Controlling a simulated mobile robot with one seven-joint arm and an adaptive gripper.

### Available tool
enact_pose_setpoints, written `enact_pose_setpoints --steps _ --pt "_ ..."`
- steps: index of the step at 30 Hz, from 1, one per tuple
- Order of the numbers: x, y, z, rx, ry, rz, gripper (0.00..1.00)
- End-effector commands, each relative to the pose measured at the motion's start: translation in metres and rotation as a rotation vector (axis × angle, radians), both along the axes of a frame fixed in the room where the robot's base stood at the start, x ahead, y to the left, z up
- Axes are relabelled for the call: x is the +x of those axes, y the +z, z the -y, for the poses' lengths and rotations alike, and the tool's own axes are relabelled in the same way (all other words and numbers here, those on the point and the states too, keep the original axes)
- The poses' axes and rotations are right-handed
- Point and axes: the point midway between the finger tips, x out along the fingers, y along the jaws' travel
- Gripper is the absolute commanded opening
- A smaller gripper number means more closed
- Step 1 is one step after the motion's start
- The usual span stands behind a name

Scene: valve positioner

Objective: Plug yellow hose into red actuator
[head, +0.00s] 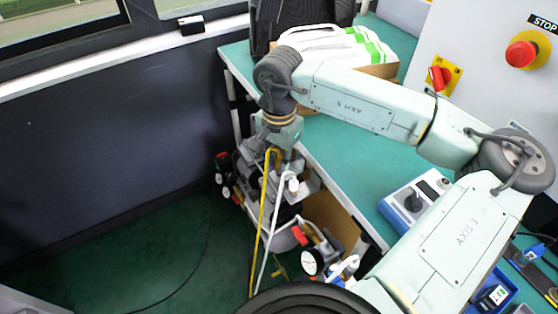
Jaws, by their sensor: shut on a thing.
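My gripper (277,151) hangs from the wrist, pointing down beside the table's left edge, over a cluster of valve hardware. It is shut on the upper end of the yellow hose (262,212), which runs down from it toward the bottom of the view. The fingertips and the hose's tip are small and partly hidden. Red parts (222,156) show on the equipment left of my gripper, and another red part (300,236) is at its lower right. I cannot tell which is the red actuator or whether the hose touches it.
A white hose (265,243) curves down right of the yellow one. A round gauge (312,262) sits at the lower right of the equipment. The floor at left is mostly clear.

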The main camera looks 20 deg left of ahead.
Motion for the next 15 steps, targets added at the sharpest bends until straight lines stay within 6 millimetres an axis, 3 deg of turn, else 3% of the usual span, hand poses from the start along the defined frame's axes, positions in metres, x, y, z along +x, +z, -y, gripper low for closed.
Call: enact_pose_setpoints --steps 15 --pt "0.0001 0.0082 -0.0001 0.000 0.000 0.001 0.00"
